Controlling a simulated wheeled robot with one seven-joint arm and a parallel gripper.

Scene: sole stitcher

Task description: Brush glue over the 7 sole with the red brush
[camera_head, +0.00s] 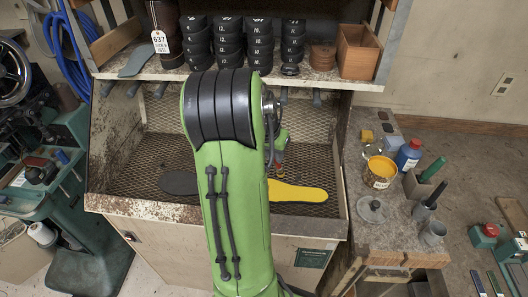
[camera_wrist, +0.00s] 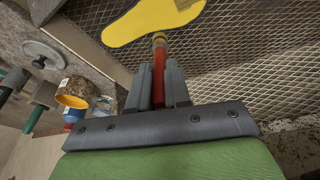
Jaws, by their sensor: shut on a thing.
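A yellow sole (camera_head: 298,192) lies flat on the mesh bed, partly hidden behind my arm in the head view. In the wrist view the sole (camera_wrist: 145,22) shows at the top, with a brownish patch near the frame edge. My gripper (camera_wrist: 158,85) is shut on the red brush (camera_wrist: 158,72); its tip end is close to the sole's edge, and I cannot tell whether it touches. In the head view the brush (camera_head: 280,168) is small beside my arm. An open glue can (camera_head: 380,173) with yellow contents stands on the right bench. No number is readable on the sole.
A dark sole (camera_head: 179,183) lies left on the mesh (camera_head: 300,155). A blue bottle (camera_head: 408,155), a grey lid (camera_head: 371,210) and cups stand on the right bench. A shelf (camera_head: 325,75) with stacked black rolls and a wooden box overhangs the back.

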